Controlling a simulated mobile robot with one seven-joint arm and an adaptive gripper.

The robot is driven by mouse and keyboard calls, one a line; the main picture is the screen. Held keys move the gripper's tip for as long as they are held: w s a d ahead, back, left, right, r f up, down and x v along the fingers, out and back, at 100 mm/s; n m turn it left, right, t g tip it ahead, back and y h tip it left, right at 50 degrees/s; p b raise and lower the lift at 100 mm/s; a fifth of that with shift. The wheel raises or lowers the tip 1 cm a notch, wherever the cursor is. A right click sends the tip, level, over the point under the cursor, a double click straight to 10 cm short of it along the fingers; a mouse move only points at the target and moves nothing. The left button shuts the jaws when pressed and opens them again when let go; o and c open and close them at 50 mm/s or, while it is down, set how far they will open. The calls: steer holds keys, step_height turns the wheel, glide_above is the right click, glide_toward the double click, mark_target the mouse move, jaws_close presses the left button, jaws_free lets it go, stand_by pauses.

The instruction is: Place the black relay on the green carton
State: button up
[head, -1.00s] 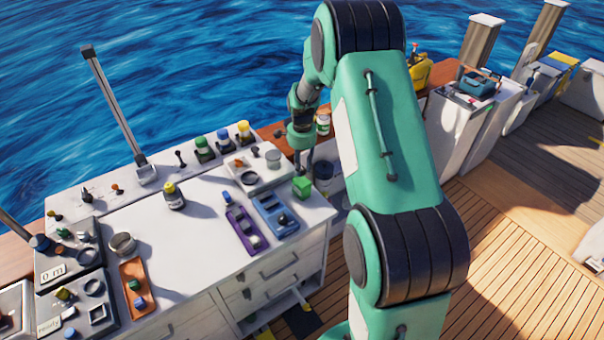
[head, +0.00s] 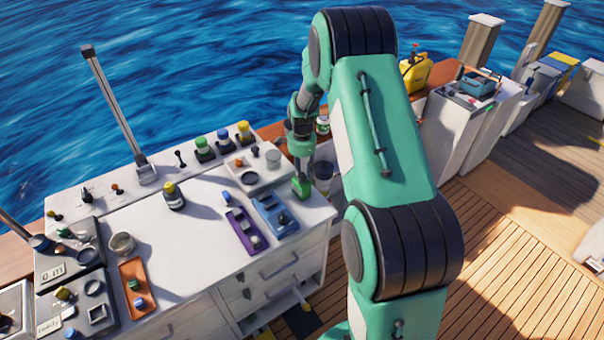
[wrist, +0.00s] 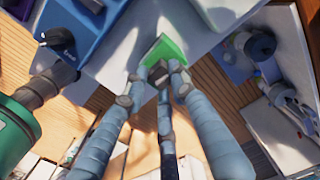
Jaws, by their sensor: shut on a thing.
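The green carton (head: 301,192) stands near the right corner of the white counter, beside the blue tray. It also shows in the wrist view (wrist: 166,44), right at my fingertips. My gripper (head: 303,172) points down directly over the carton. In the wrist view, my gripper (wrist: 157,73) is shut on the small dark relay (wrist: 158,70). The relay is at the carton's top; I cannot tell whether it touches. In the head view the relay is too small and hidden to make out.
The blue tray (head: 268,208) and a purple tray (head: 240,226) lie left of the carton. A raised panel (head: 238,178) with round parts is behind it. The counter's right edge is close to the carton. The middle of the counter is mostly clear.

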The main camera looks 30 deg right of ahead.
mark_target(302, 175)
steer(key=shift+f, duration=0.1)
steer(key=o, duration=1.1)
steer(key=shift+c, duration=0.2)
step_height(302, 175, up, 12)
steer(key=shift+r, duration=0.2)
